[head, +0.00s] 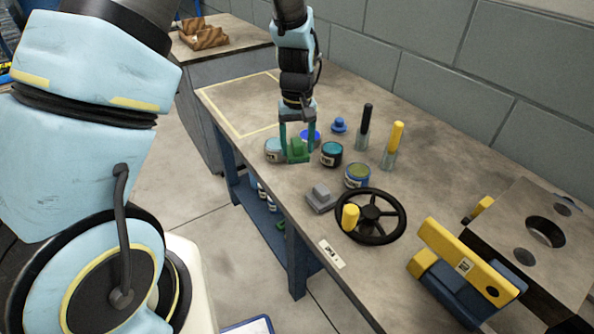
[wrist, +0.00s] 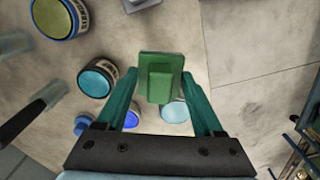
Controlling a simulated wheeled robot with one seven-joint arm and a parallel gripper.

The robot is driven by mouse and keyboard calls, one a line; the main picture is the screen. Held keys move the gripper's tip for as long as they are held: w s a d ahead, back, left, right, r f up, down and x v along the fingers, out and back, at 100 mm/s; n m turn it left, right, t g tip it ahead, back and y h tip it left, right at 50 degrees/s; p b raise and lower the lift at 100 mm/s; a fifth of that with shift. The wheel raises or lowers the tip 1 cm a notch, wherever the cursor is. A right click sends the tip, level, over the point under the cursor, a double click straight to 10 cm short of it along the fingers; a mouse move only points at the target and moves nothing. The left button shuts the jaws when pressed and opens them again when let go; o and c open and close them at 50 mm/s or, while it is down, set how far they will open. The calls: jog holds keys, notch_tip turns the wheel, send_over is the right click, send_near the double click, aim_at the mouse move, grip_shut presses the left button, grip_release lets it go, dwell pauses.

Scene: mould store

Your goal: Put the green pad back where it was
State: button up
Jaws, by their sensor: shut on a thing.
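My gripper (head: 297,151) is shut on the green pad (head: 297,155), a flat block with a raised grip. Its teal fingers close on the raised part from both sides. In the wrist view the green pad (wrist: 161,62) sits level between the fingertips (wrist: 160,80). It is over or on the bench (head: 240,95); whether it touches the top I cannot tell. Jars stand close around it: a light-blue-lidded jar (head: 274,150) to the left, a blue-lidded one (head: 312,136) behind, and a teal-lidded one (head: 331,153) to the right. A similar grey pad (head: 320,198) lies nearer the handwheel.
A black handwheel (head: 370,213) with a yellow knob, a green-lidded jar (head: 357,176) and a label (head: 332,254) are at the front. Black (head: 365,125) and yellow (head: 393,142) handles stand upright behind. A yellow-and-blue fixture (head: 462,268) is at right. The yellow-outlined area at far left is clear.

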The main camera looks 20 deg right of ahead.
aim_at(297, 142)
jog(key=shift+f+p, duration=0.6)
jog(key=shift+f, duration=2.9)
jog(key=shift+f, duration=0.1)
jog(key=o, duration=1.3)
notch_tip(297, 142, up, 12)
jog(key=shift+r+b, duration=0.15)
jog(key=shift+b, duration=1.05)
jog(key=w+a+r, duration=0.1)
jog(key=a+r, duration=0.1)
jog(key=a, duration=0.6)
jog(key=w+a+r, duration=0.1)
jog(key=a+r, duration=0.1)
jog(key=a, duration=0.6)
jog(key=s+a+r, duration=0.1)
jog(key=s+a, duration=0.2)
jog(key=a, duration=0.4)
jog(key=s+a+r+n+t, duration=0.1)
jog(key=s+a, duration=0.1)
jog(key=a, duration=0.5)
jog(key=shift+s+r+t, duration=0.25)
jog(key=shift+s+t, duration=0.05)
jog(key=shift+s, duration=0.1)
